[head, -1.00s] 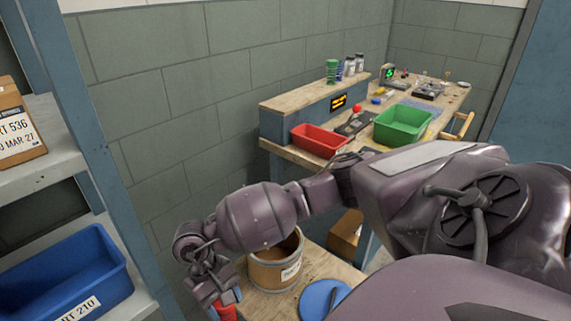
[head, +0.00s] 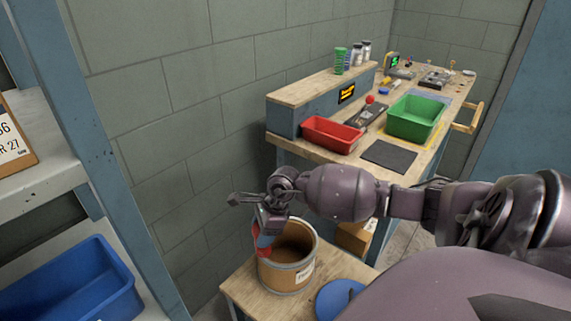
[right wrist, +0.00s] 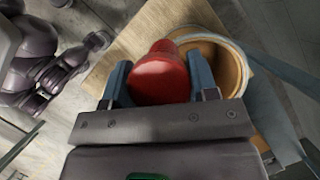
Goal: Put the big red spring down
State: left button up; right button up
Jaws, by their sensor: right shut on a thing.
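My right gripper (head: 264,240) is shut on the big red spring (head: 263,252), just left of the cardboard drum (head: 286,275) and close to its rim. In the right wrist view the red spring (right wrist: 158,78) sits between the two blue fingers (right wrist: 160,88), and its far end overlaps the drum's rim (right wrist: 236,58). Its coils cannot be made out; it looks like a smooth red body. I cannot tell whether it touches the drum.
The drum stands on a low wooden table (head: 240,287) beside a blue disc (head: 338,297). Behind is a workbench with a red bin (head: 332,134), a green bin (head: 416,118) and a dark mat (head: 389,155). A shelf at left holds a blue bin (head: 75,285).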

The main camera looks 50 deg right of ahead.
jog(key=d+m+t+h, duration=0.2)
jog(key=d+m, duration=0.6)
jog(key=d, duration=0.1)
jog(key=f+b, duration=0.1)
jog(key=f, duration=0.5)
jog(key=f+b, duration=0.2)
jog(key=f, duration=0.4)
jog(key=f+b, duration=0.2)
jog(key=f, duration=0.5)
jog(key=shift+w+d, duration=0.15)
jog(key=shift+d, duration=0.2)
jog(key=shift+f, duration=0.2)
jog(key=shift+w+r+h, duration=0.1)
jog(key=shift+r+h, duration=0.1)
jog(key=shift+h, duration=0.1)
jog(key=shift+c, duration=1)
jog(key=shift+f, duration=0.2)
pick_arm(q)
jog(key=shift+g, duration=0.3)
jog(key=f, duration=0.4)
jog(key=shift+w+f, duration=0.2)
pick_arm(e)
jog(key=o, duration=1.3)
